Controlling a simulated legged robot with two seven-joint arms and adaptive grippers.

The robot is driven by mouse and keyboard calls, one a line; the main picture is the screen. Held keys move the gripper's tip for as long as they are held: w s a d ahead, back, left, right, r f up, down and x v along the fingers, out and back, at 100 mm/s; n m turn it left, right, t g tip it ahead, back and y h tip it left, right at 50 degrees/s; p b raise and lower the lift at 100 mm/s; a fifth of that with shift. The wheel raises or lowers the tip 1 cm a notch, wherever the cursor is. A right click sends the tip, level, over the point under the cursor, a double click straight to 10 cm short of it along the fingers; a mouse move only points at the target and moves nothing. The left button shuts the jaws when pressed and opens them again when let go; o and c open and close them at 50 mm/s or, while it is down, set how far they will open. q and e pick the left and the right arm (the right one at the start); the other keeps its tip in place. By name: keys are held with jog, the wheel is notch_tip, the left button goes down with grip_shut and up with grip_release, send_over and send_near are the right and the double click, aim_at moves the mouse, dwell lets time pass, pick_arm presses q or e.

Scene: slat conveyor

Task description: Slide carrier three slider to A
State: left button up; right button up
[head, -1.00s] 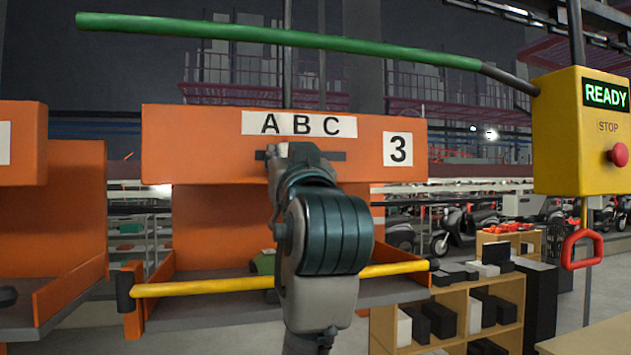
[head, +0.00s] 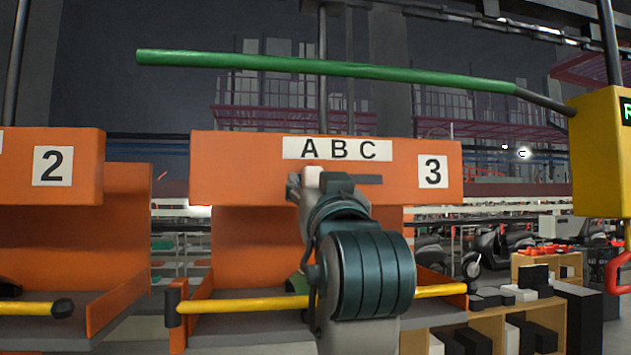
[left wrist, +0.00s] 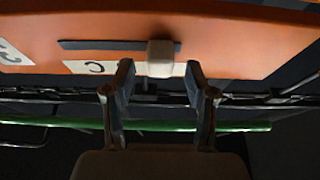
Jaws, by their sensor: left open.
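Carrier three (head: 225,160) is an orange box front with a white "3" plate and a white A B C label (head: 337,149). Its small pale slider knob (head: 313,178) sits in the dark slot below the label, about under the A, at the slot's left part. In the left wrist view the picture is upside down; the knob (left wrist: 160,58) stands against the orange front. My left gripper (head: 317,186) is open at the knob. Its fingers (left wrist: 160,80) stand on either side of the knob with gaps. My right gripper is out of view.
Carrier two (head: 60,190) hangs at left. A green bar (head: 320,66) crosses above carrier three. A yellow rail (head: 245,305) runs below at the carrier's tray. A yellow control box (head: 597,150) is at right. Shelves (head: 485,325) stand at lower right.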

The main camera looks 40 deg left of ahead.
pick_arm(q)
jog(key=v, duration=1)
jog(key=shift+s+r, duration=0.2)
jog(key=shift+a, duration=0.15)
jog(key=shift+a, duration=0.1)
